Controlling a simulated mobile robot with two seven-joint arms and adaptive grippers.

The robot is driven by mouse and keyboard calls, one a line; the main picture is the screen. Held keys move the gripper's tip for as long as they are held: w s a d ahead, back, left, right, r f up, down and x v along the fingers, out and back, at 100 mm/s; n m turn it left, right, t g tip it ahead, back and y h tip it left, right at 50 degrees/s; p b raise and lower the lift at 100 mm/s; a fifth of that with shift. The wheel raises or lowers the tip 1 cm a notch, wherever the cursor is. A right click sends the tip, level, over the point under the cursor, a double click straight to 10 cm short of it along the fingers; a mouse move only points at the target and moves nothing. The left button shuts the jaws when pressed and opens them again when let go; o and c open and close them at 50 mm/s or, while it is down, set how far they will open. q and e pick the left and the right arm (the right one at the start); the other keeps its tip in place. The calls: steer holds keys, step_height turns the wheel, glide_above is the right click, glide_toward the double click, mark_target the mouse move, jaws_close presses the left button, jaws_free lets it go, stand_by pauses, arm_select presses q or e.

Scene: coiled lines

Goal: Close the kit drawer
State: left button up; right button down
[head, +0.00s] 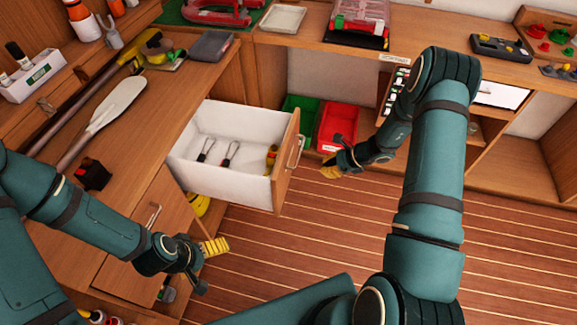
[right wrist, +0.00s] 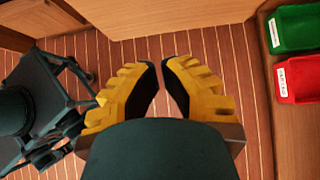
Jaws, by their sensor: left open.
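The kit drawer (head: 225,180) stands open in the head view, pulled out from the wooden bench. It has white walls, a wooden front (head: 285,180) and a bar handle (head: 297,151). Two dark looped items and a yellow one lie inside it. My right gripper (head: 333,158) is just to the right of the drawer front, apart from it. In the right wrist view its yellow fingers (right wrist: 161,75) stand slightly apart with floor between them and nothing held. My left gripper (head: 206,268) is open and empty, below the drawer in the picture, in front of the bench.
Green (head: 297,112) and red (head: 337,127) bins stand on the shelf behind my right gripper. A paddle (head: 115,108) and a dark box (head: 93,174) lie on the left bench top. A closed front with a handle (head: 153,215) is below. The striped floor (head: 330,235) is clear.

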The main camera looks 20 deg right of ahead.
mark_target(287, 175)
steer(key=x, duration=0.7)
steer(key=a+r+b+x, duration=0.1)
steer(key=x, duration=0.3)
steer(key=shift+w+a+f, duration=0.1)
steer(key=shift+w+a, duration=0.15)
steer(key=shift+w, duration=0.1)
arm_select(q)
steer(key=shift+s+f, duration=0.3)
steer(key=shift+f, duration=0.35)
arm_select(e)
steer(key=shift+w+a, duration=0.45)
steer(key=shift+a, duration=0.15)
